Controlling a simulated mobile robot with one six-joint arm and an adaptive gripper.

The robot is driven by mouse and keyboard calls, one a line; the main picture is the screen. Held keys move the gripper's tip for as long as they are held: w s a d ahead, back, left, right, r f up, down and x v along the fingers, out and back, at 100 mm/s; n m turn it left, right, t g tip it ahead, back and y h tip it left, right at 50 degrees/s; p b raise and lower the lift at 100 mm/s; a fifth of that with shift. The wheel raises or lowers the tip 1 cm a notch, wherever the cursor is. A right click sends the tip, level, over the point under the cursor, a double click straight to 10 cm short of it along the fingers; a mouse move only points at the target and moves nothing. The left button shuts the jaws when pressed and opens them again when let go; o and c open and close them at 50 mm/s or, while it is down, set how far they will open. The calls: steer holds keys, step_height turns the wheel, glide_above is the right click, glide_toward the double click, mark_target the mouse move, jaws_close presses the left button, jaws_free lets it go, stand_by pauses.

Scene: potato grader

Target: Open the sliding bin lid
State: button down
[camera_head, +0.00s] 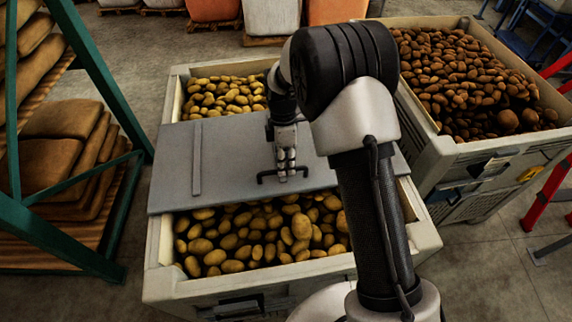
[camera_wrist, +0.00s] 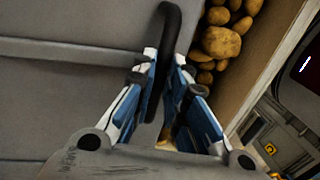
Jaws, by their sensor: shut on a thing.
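A flat grey sliding lid (camera_head: 235,150) lies across the middle of a pale bin (camera_head: 158,250) full of yellow potatoes. Potatoes show in front of the lid and behind it. A dark bar handle (camera_head: 268,177) stands on the lid near its front edge. My gripper (camera_head: 287,170) reaches down to the handle from above. In the wrist view my gripper's fingers (camera_wrist: 165,75) are shut on the handle (camera_wrist: 168,40), with the grey lid (camera_wrist: 75,75) beneath. My arm hides the lid's right part in the head view.
A second bin (camera_head: 480,160) of brown potatoes stands close at the right. A green rack (camera_head: 105,80) with full sacks (camera_head: 65,140) stands at the left. Red legs (camera_head: 545,195) of a frame show at the far right. Large bags stand at the back.

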steer(key=c, duration=1.6)
jaws_free()
step_height(320, 180, up, 12)
steer(key=w, duration=0.2)
steer(key=shift+w, duration=0.15)
steer(key=shift+a+f, duration=0.1)
